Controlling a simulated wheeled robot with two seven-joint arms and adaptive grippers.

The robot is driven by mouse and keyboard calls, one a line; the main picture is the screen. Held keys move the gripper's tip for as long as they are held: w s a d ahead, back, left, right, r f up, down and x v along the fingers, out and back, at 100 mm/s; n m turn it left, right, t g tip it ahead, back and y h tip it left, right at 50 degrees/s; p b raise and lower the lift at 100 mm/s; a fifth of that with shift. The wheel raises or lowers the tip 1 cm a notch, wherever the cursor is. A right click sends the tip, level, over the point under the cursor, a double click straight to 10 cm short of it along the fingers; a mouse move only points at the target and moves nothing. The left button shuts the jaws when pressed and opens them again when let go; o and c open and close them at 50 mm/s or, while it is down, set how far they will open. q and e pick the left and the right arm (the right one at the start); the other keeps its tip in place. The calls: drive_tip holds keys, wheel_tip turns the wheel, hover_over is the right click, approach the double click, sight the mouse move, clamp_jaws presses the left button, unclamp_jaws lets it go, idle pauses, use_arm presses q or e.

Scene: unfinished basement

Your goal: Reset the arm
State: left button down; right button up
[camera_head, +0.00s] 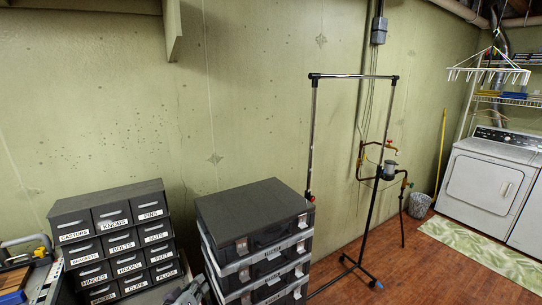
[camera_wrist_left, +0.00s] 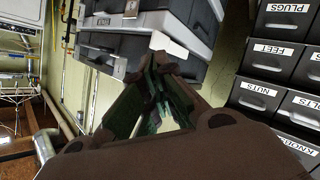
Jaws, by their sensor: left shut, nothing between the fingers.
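My left gripper (camera_head: 188,292) shows at the bottom edge of the head view, low between the drawer cabinet and the stacked cases. In the left wrist view its fingers (camera_wrist_left: 162,72) come together at the tips, shut and empty. The stack of dark and grey cases (camera_head: 255,215) stands just right of it in the head view, and lies beyond the fingertips in the wrist view. The cabinet of labelled black drawers (camera_head: 115,240) is to its left. I do not see my right gripper.
A metal garment rack (camera_head: 313,130) stands behind the cases, and pipes (camera_head: 360,160) run along the green wall. Orange and grey tools (camera_head: 25,255) lie at the far left. A white dryer (camera_head: 487,180) and a leafy mat (camera_head: 480,250) are at right, with open wooden floor before them.

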use_arm(q)
drive_tip(key=s+a+f+m+g+y, duration=0.1)
drive_tip(key=s+f+m+g, duration=0.3)
drive_tip(key=s, duration=0.7)
drive_tip(key=s+f+m+g+y, duration=0.2)
drive_tip(key=s+f+g, duration=0.4)
drive_tip(key=s, duration=0.6)
wheel_tip(320, 180, down, 34)
drive_tip(key=s+g, duration=0.1)
drive_tip(key=s, duration=0.2)
drive_tip(key=s+a+f, duration=0.2)
drive_tip(key=s+f, duration=0.7)
drive_tip(key=s, duration=0.1)
drive_tip(key=s+a+f+g, duration=0.1)
drive_tip(key=s+a+f, duration=0.1)
drive_tip(key=s+f, duration=0.8)
drive_tip(key=shift+s+f+b, duration=0.3)
drive_tip(key=shift+s+b, duration=0.05)
drive_tip(key=shift+s, duration=0.35)
drive_tip(key=shift+a, duration=0.1)
